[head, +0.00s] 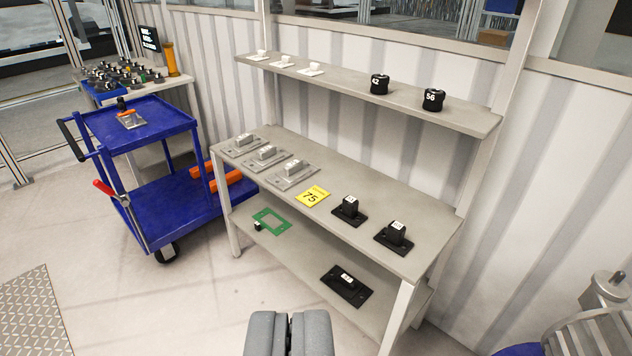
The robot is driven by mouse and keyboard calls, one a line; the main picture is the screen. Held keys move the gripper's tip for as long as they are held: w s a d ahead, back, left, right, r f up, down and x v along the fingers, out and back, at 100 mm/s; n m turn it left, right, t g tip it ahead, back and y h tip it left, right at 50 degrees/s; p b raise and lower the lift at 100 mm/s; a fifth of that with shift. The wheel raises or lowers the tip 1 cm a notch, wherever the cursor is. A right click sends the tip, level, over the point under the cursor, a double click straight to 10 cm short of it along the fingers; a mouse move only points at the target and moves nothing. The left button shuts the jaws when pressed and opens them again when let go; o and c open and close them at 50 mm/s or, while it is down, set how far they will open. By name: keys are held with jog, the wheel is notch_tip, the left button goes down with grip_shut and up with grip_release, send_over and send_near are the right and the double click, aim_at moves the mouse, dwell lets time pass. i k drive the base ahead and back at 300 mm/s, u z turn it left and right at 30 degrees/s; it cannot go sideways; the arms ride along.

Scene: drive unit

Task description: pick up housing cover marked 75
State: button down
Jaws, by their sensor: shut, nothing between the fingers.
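My gripper (289,335) shows at the bottom centre, its two grey fingers shut and empty, in front of the grey shelf unit. A yellow card marked 75 (312,196) lies on the unit's middle shelf (270,211). Left of it stand several grey housing-like parts (294,173) on flat plates. Right of it stand two black housing-like parts (348,210) and (396,235) with small white labels too small to read. Another black part (345,284) with a white label lies on the lower shelf. I cannot tell which part is the cover marked 75.
The top shelf (460,119) holds small white parts and black round parts marked 42 (380,84) and 56 (433,99). A blue cart (160,119) stands left. Floor between cart and gripper is clear.

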aim_at(294, 172)
jog(key=u, duration=0.1)
jog(key=i, duration=0.1)
jog(key=z, duration=0.15)
jog(key=k, duration=1.2)
jog(key=u, duration=0.6)
jog(key=i, duration=2.2)
jog(key=z, duration=0.6)
